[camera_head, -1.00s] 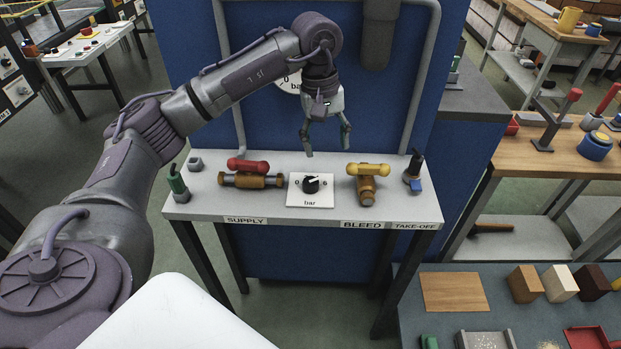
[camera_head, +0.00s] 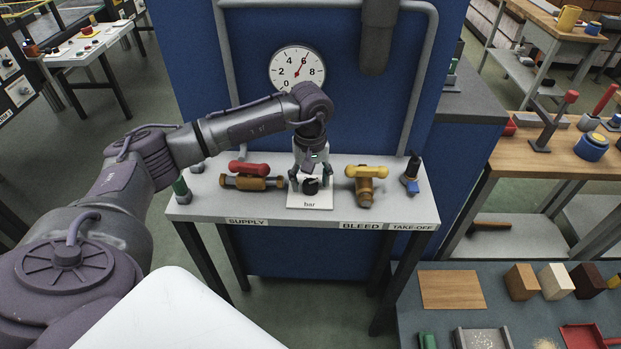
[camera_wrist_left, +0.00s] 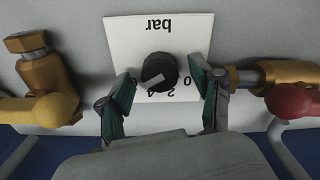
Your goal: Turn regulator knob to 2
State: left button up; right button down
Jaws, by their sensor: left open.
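The regulator knob (camera_head: 311,188) is black and round, on a white plate (camera_head: 309,203) marked "bar", in the middle of the small bench. In the wrist view the knob (camera_wrist_left: 155,68) appears upside down; numerals 0, 2 and 4 show beside it. Its pale pointer mark leans to the lower left there, away from the 0. My left gripper (camera_head: 310,183) is open, pointing down over the plate. In the wrist view its green-padded fingers (camera_wrist_left: 164,90) stand on either side of the knob with gaps. My right gripper is not in view.
A red-handled supply valve (camera_head: 250,176) sits left of the plate and a yellow-handled bleed valve (camera_head: 365,180) right of it, both close to the fingers. A take-off fitting (camera_head: 411,176) stands farther right. A gauge (camera_head: 297,70) on the blue panel has its needle near 6.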

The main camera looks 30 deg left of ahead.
pick_arm(q)
jog(key=shift+f, duration=0.25)
jog(key=c, duration=1.1)
jog(key=shift+c, duration=0.2)
